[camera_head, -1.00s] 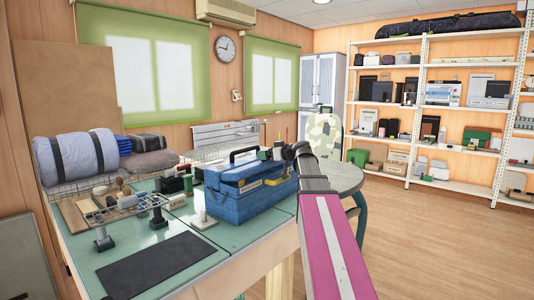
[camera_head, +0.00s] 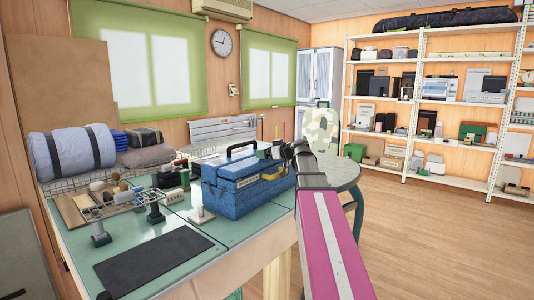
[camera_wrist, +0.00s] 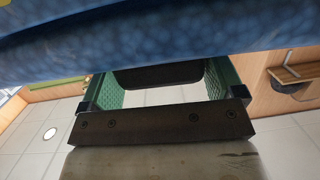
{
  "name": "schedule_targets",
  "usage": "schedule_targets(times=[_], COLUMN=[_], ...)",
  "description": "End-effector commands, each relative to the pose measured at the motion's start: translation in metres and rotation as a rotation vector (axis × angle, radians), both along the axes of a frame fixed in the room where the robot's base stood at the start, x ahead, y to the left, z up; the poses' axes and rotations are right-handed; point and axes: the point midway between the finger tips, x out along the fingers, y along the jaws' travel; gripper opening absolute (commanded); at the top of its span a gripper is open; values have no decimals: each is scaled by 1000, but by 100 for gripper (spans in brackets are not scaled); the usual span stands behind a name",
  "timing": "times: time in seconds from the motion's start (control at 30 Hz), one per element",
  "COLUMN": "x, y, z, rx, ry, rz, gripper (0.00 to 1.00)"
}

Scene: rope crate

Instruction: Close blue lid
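The blue toolbox (camera_head: 232,205) stands on the green-topped table, with a dark handle on top. Its blue lid (camera_head: 238,165) looks down or nearly down on the box; I cannot tell whether it is fully shut. My gripper (camera_head: 272,151) is at the lid's upper right side, partly hidden by my arm. In the wrist view a blue speckled surface (camera_wrist: 160,35), likely the lid, fills the top, very close to my gripper (camera_wrist: 165,78). Its green-padded fingers stand wide apart with no object clearly held between them. Whether they touch the lid is unclear.
A wire rack (camera_head: 120,205), a dark mat (camera_head: 155,262) and small tools lie left of the box on the table (camera_head: 235,232). A rolled blanket (camera_head: 72,160) lies at the back left. A round grey table (camera_head: 338,176) stands behind right. Open floor lies at right.

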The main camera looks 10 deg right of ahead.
Motion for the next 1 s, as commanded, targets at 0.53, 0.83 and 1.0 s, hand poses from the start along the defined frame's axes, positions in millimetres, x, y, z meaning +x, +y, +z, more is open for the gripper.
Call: schedule_targets(times=[0.53, 0.83, 1.0], x=[-25, -67, -79], y=[-18, -52, -63], z=[6, 16, 19], rx=[2, 0, -1], ry=[-1, 0, 1], rz=[-2, -2, 0], gripper=[100, 100, 100])
